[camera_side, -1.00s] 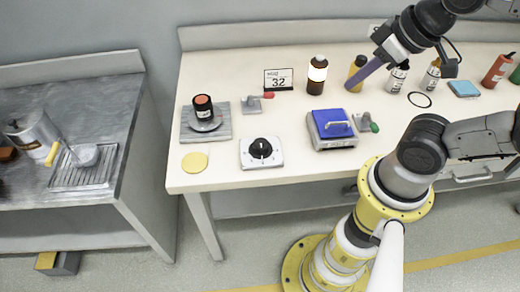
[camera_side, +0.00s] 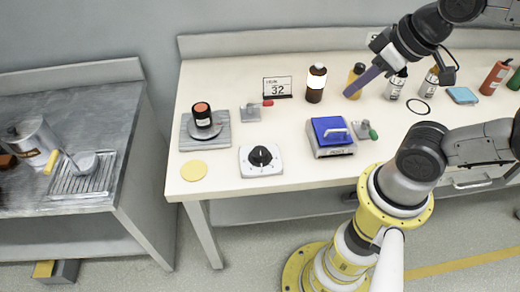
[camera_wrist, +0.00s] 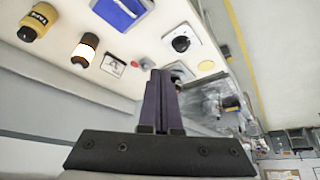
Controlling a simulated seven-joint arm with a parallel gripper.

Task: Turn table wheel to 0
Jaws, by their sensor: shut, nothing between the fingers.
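A round grey wheel (camera_side: 207,130) sits on a square grey base at the left of the table. A dark, orange-topped jar (camera_side: 202,113) stands on it. My gripper (camera_side: 349,95) has purple fingers, shut and empty, above the back of the table near the yellow bottle, well right of the wheel. In the wrist view the shut fingers (camera_wrist: 158,73) point up the picture, and the wheel is largely hidden behind them.
A black knob on a white plate (camera_side: 261,158), a yellow disc (camera_side: 194,170), a red-handled lever (camera_side: 252,112), a brown bottle (camera_side: 316,82) and a blue-lidded box (camera_side: 332,132) share the table. The brown bottle stands between my gripper and the sign.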

